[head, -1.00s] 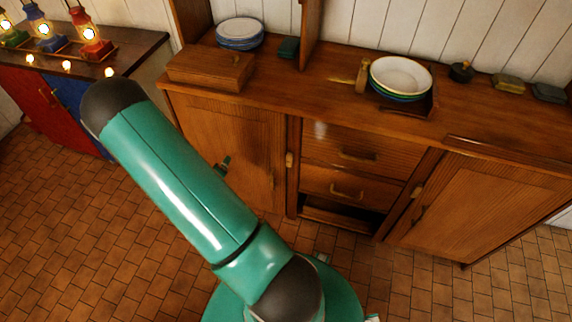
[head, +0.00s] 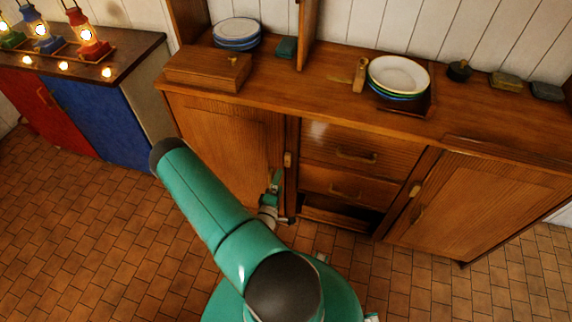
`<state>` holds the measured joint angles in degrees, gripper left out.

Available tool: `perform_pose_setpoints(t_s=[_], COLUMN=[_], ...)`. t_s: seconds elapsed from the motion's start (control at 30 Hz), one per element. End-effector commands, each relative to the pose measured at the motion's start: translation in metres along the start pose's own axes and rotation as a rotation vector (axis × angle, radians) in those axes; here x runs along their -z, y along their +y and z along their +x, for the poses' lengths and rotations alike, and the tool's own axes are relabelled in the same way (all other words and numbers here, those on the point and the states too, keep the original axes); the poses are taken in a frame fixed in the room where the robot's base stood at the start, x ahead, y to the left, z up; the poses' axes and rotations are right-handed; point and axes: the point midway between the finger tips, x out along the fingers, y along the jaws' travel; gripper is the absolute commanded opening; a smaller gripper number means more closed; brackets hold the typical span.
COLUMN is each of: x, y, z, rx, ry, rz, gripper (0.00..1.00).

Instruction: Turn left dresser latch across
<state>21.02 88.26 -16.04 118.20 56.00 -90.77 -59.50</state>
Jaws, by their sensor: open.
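The wooden dresser (head: 225,128) stands ahead of me with its left door (head: 215,140) shut. The left latch (head: 288,160) is a small pale wooden block, upright on the post between the left door and the drawers. My gripper (head: 276,178) is small in view, in front of the left door's right edge, just below and left of the latch. It is open and looks apart from the latch. The gripper partly covers the left door's handle. A similar right latch (head: 415,190) sits beside the right door (head: 465,205).
Two drawers (head: 340,150) are right of the left latch, above a dark open slot. A wooden box (head: 205,72) and stacked plates (head: 398,75) stand on the dresser top. Lit lanterns (head: 90,45) stand on the left cabinet. The tiled floor (head: 90,220) is clear at left.

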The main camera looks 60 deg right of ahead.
Motion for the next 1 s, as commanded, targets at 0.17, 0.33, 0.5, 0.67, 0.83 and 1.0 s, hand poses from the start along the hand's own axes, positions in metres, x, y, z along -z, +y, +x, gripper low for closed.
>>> perform_pose_setpoints(t_s=[0.17,0.33,0.5,0.67,0.83,1.0], x=[0.000,0.000,0.000,0.001,0.001,0.001], y=[0.001,0.001,0.000,0.000,0.000,0.000], z=[0.037,0.070,0.090,0.097,0.097,0.097], rx=[-0.002,-0.002,0.001,0.000,0.000,0.001], ry=[-0.002,-0.002,-0.001,0.001,0.001,0.001], rz=[0.003,0.003,0.002,0.001,0.001,0.001], gripper=[0.91,0.91,0.91,0.91,0.91,0.65])
